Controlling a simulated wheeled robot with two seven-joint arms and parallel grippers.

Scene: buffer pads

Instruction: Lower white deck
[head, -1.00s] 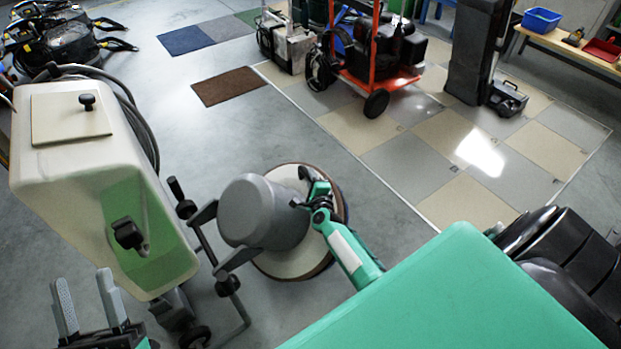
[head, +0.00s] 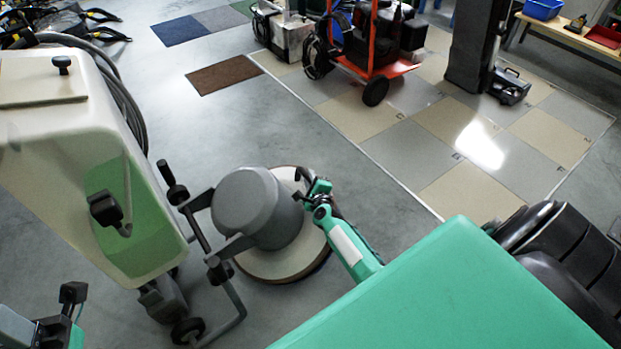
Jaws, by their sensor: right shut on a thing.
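The white deck (head: 287,264) is a round cream disc with a grey motor housing (head: 250,207) on top and a dark brown rim beneath, near the middle of the head view. My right gripper (head: 316,188), on a green arm from the lower right, is shut at the deck's far right edge. The exact grip point is small and partly hidden by the gripper. Whether the deck touches the floor cannot be told. My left gripper (head: 73,294) is partly in view at the lower left corner, away from the deck; its fingers do not show clearly.
A cream tank with a green panel (head: 139,215) stands left of the deck, beside a black handle frame (head: 232,305). A brown mat (head: 223,74) lies beyond on grey floor. An orange cart (head: 385,70) stands on checkered tiles. Floor between deck and tiles is clear.

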